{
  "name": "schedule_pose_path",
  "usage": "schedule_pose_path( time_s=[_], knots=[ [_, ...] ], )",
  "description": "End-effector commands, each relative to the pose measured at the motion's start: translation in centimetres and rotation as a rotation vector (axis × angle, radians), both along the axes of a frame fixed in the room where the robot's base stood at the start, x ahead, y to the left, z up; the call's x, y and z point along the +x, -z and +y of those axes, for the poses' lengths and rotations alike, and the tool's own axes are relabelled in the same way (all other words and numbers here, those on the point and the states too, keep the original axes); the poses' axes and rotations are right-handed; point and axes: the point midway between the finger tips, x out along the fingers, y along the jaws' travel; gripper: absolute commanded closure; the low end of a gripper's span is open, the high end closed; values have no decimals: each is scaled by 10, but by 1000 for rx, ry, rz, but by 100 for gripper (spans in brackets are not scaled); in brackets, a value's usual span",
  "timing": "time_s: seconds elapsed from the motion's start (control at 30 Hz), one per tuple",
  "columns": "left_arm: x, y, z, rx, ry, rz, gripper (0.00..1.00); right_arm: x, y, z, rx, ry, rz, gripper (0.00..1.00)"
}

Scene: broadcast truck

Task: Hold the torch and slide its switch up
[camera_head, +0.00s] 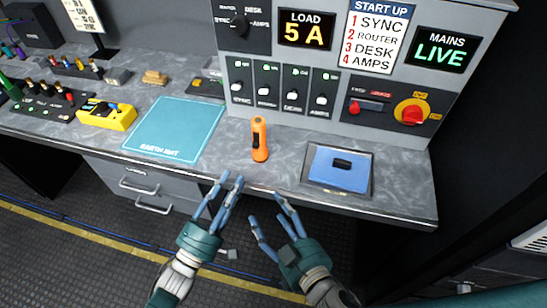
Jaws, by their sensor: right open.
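An orange torch (260,142) is on the grey worktop near its front edge, left of a blue pad. Its long side points away from me; I cannot tell whether it stands or lies. A small dark mark shows near its upper end, but the switch is too small to make out. My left gripper (231,179) is at the worktop's front edge, below and left of the torch, with a gap between its fingers and nothing in them. My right gripper (266,207) is open and empty, lower and to the right, in front of the worktop. Neither touches the torch.
A teal mat (175,128) lies left of the torch, with a yellow device (106,114) beyond it. A framed blue pad (338,170) with a black piece lies right. A switch panel (283,84) rises behind. The worktop around the torch is clear.

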Motion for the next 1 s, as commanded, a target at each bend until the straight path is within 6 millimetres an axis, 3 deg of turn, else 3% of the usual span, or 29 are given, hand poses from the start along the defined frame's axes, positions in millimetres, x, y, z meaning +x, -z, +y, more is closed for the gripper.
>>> schedule_pose_path(
  time_s=[0.03, 0.1, 0.2, 0.27, 0.5, 0.77, 1.0],
  knots=[
    [0, 0, 0, 0, 0, 0, 69, 1, -28, 5, 31, -3, -42, 35],
    [0, 0, 0, 0, 0, 0, 69, 3, -63, 10, 69, 0, -95, 35],
    [0, 0, 0, 0, 0, 0, 69, 13, -108, 11, 118, 21, -175, 35],
    [0, 0, 0, 0, 0, 0, 69, 30, -127, 7, 132, 57, -222, 35],
    [0, 0, 0, 0, 0, 0, 69, 83, -114, -4, 105, 157, -250, 35],
    [0, 0, 0, 0, 0, 0, 69, 108, -107, -4, 95, 179, -249, 35],
    [0, 0, 0, 0, 0, 0, 69, 148, -107, 5, 92, 177, -250, 35]
  ],
)
